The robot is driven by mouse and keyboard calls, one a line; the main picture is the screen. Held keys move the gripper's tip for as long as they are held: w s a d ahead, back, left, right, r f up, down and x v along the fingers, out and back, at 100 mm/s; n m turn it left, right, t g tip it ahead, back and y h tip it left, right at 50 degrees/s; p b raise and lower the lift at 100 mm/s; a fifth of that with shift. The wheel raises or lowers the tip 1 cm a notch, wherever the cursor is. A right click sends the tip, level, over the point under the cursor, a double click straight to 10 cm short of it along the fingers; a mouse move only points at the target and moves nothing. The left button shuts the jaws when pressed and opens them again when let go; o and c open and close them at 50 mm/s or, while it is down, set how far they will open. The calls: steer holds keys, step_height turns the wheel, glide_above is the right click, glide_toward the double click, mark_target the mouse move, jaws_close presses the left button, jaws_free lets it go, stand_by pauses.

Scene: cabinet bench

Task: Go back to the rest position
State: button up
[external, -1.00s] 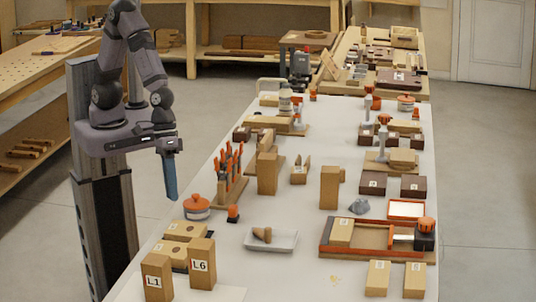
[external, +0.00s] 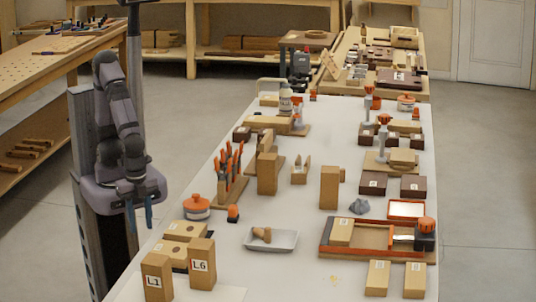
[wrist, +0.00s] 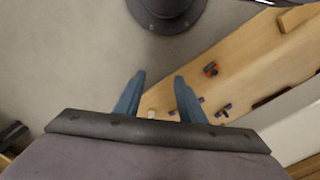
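My gripper (external: 140,216) hangs just off the left side of the white bench (external: 330,115), left of the jar with the orange lid (external: 197,206). Its two blue fingers point down. In the wrist view the fingers of my gripper (wrist: 160,88) stand apart with nothing between them. My arm is folded close to its dark column. No bench object touches the gripper.
Blocks marked L1 (external: 157,277) and L6 (external: 202,263) stand at the near left corner of the bench. A rack of orange-handled tools (external: 231,175) stands behind the jar. A wooden workbench (external: 50,70) is at the far left. Floor shows between the benches.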

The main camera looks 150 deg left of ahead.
step_height(320, 180, up, 21)
steer(key=p, duration=1.9)
steer(key=shift+w, duration=0.1)
steer(key=shift+c, duration=1)
steer(key=shift+w, duration=0.1)
